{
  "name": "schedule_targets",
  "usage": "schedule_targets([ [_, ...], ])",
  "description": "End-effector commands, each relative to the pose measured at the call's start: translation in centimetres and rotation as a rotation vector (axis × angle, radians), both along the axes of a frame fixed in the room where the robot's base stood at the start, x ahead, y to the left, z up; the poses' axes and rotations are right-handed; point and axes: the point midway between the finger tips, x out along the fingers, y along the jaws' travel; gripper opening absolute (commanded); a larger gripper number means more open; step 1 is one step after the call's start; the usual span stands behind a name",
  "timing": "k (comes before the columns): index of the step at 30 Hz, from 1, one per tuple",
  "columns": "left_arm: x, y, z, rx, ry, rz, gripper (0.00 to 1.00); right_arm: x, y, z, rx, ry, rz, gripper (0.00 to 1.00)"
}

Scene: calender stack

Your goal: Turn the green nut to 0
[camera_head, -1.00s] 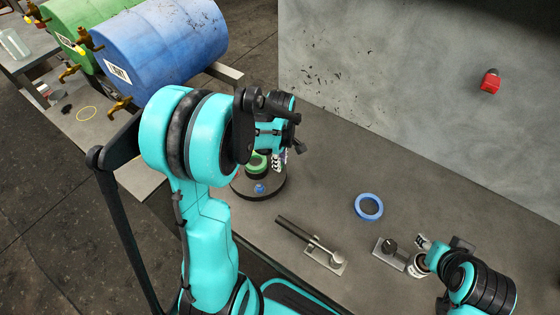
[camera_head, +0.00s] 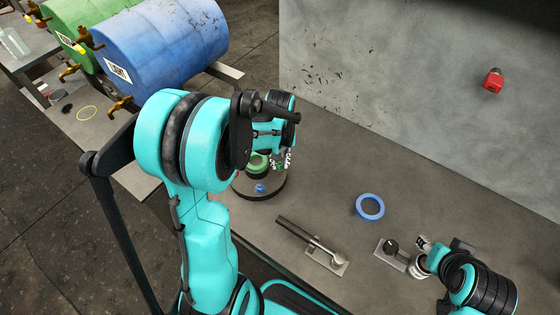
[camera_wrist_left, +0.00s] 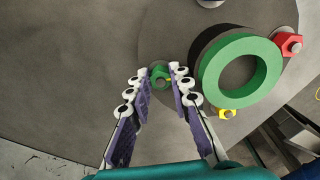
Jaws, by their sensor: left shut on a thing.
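The green nut (camera_wrist_left: 160,80) lies on the dark round base (camera_wrist_left: 152,28) in the left wrist view. My left gripper (camera_wrist_left: 160,73) has one finger on each side of the nut and is shut on it; its fingertips partly cover the nut. In the head view my left gripper (camera_head: 281,160) is at the right part of the base (camera_head: 270,192), beside the green ring (camera_head: 257,164), and the nut itself cannot be made out there. My right gripper (camera_head: 424,250) is at the lower right, and its jaw state is unclear.
A red nut (camera_wrist_left: 288,44) and a yellow nut (camera_wrist_left: 228,114) sit around the green ring; a blue nut (camera_head: 260,188) is at the base's front. A blue ring (camera_head: 370,206), a lever (camera_head: 308,240) and a knob plate (camera_head: 390,250) are on the table.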

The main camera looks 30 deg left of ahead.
Motion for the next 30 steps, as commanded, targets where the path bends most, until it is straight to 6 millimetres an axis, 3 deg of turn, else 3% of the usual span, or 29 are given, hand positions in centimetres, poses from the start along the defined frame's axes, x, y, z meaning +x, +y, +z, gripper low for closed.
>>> schedule_targets([
  [18,-0.05,0.2,0.03,0.0,0.0,-0.532,0.0,0.0,0.0,-0.26,0.0,0.0,0.0,0.4],
  [30,-0.03,0.26,0.04,0.0,-0.001,-0.69,0.0,0.0,0.0,-0.31,0.0,0.0,0.0,0.4],
])
